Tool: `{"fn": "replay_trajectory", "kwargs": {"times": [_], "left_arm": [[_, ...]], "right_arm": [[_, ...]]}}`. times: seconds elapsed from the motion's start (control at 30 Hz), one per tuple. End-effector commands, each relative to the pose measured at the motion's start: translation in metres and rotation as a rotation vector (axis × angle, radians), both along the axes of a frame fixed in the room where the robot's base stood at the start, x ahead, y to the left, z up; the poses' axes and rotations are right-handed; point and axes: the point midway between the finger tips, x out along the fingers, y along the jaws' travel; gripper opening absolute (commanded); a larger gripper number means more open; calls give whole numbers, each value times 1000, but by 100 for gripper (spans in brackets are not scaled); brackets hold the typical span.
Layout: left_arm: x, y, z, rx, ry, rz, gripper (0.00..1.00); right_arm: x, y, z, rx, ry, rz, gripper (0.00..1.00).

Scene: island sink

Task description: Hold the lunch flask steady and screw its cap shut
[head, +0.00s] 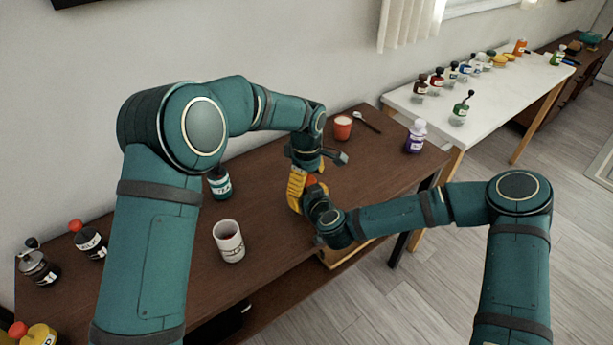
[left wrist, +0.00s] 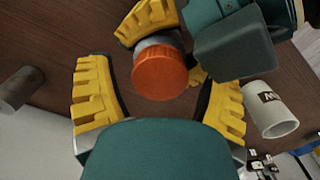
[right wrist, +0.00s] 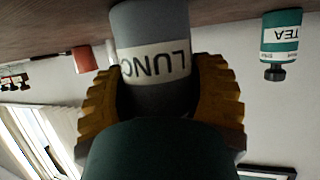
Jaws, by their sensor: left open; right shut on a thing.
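The lunch flask (right wrist: 150,22) is a grey cylinder with a white label reading "LUNC". My right gripper (right wrist: 155,72) is shut on its body, a finger on each side. The flask looks upright on the table; its base contact is unclear. Its orange cap (left wrist: 160,74) sits on top in the left wrist view; how tight it is cannot be told. My left gripper (left wrist: 160,88) is open, its yellow fingers on either side of the cap with gaps. In the head view the cap (head: 311,180) shows small between the grippers, and the arms hide most of the flask.
A white mug (head: 229,242) stands nearby. A tea bottle (head: 219,184), an orange cup (head: 343,127), a spoon (head: 367,121) and a purple-labelled bottle (head: 415,137) are also on the brown table (head: 270,215). Several bottles stand on the white table (head: 488,97).

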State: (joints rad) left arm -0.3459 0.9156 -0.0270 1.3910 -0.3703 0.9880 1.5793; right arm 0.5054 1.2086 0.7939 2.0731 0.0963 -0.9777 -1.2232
Motion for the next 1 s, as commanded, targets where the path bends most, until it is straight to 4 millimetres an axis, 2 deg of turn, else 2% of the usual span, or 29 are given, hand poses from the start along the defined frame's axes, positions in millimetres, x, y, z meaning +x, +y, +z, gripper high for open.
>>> {"fn": "replay_trajectory", "kwargs": {"times": [0.1,0.13,0.33,0.47,0.57,1.0], "left_arm": [[0,0,0,0,0,0,79],[0,0,0,0,0,0,76],[0,0,0,0,0,0,6],[0,0,0,0,0,-11,6],[0,0,0,0,0,-85,6],[0,0,0,-5,-1,-877,6]], "right_arm": [[0,0,0,0,-1,0,0],[0,0,0,0,-1,0,0],[0,0,0,0,-1,0,0],[0,0,0,0,-1,0,0],[0,0,0,0,-1,0,0],[0,0,0,0,-1,0,0]]}}
